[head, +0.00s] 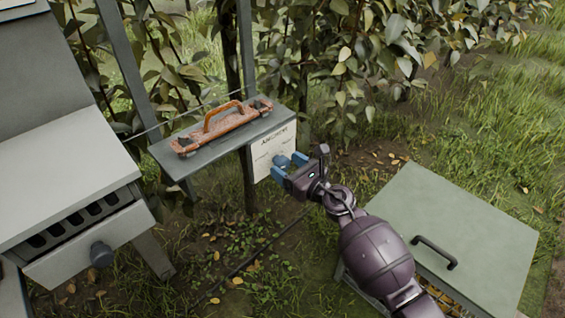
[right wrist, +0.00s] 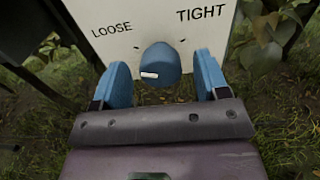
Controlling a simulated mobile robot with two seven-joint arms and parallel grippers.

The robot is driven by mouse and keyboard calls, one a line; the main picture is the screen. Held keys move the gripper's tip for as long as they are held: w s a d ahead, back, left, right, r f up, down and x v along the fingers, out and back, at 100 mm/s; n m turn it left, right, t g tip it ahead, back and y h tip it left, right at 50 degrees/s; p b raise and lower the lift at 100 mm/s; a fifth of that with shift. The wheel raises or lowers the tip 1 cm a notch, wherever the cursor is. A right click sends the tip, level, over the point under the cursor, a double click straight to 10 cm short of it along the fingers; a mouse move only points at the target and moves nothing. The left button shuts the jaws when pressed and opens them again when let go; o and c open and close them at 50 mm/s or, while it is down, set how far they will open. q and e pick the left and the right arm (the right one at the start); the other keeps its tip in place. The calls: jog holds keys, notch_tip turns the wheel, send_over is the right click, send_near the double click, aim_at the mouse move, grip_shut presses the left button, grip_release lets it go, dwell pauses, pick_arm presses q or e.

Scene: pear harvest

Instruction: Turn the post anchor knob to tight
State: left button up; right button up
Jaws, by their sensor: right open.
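The post anchor knob (right wrist: 160,65) is a round blue knob on a white panel (right wrist: 232,32) lettered LOOSE at left and TIGHT at right. A short white mark shows on the knob's face, left of its middle; I cannot tell which label it points to. In the head view the panel (head: 262,165) hangs below a grey shelf, and the knob (head: 281,161) is partly hidden by my gripper. My right gripper (head: 288,166) is open, with blue fingers. In the right wrist view its fingers stand on either side of the knob with gaps. My left gripper is out of view.
An orange-handled tool (head: 222,125) lies on the grey shelf (head: 165,155) above the panel. A grey cabinet with a drawer (head: 85,245) stands at left. A green lidded box (head: 450,225) is at right, beside my right arm. Leafy branches hang behind.

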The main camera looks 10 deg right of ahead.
jog(key=shift+x, duration=1.05)
jog(key=shift+c, duration=0.3)
jog(key=c, duration=0.8)
